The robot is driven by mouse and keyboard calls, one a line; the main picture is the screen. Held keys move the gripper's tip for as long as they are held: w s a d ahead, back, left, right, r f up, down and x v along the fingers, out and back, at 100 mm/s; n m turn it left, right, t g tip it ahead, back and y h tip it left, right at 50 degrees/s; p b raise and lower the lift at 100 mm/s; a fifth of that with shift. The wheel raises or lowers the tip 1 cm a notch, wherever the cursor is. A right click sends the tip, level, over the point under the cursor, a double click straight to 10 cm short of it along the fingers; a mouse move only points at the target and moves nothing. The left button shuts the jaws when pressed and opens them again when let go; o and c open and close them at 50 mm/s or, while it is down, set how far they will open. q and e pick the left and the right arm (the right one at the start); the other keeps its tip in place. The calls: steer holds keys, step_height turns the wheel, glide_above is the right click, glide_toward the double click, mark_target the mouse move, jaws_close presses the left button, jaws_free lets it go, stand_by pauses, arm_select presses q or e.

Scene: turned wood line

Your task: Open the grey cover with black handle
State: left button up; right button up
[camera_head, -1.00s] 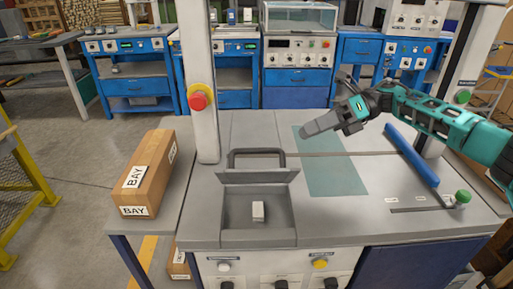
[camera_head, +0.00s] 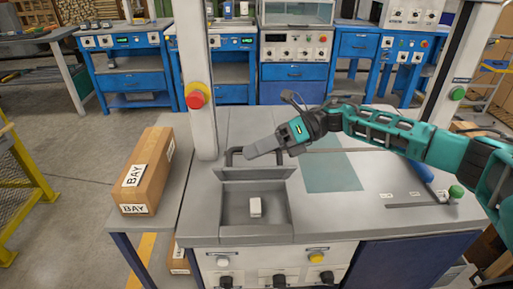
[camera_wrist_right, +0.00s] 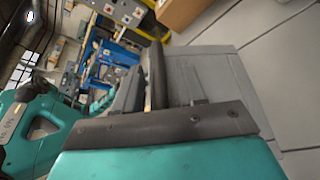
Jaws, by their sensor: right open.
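The grey cover (camera_head: 254,174) stands raised and tilted at the back edge of a grey recess (camera_head: 238,206) in the bench top. Its black handle (camera_head: 232,155) is at the cover's top, partly hidden by my right gripper. The recess is open to view and a small white block (camera_head: 255,207) is inside. My right gripper (camera_head: 250,153) is open, with its fingertips at or just above the handle; whether they touch it I cannot tell. The right wrist view shows a dark finger (camera_wrist_right: 155,75) in front of grey surfaces. My left gripper is not in view.
A white column with a red button (camera_head: 196,97) rises left of the cover. A cardboard box (camera_head: 149,170) lies on the left side table. A blue bar (camera_head: 420,172) lies at the right, partly behind my arm. A flat green mat (camera_head: 332,173) is right of the recess.

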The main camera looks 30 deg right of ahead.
steer(key=shift+c, duration=0.4)
jaws_close()
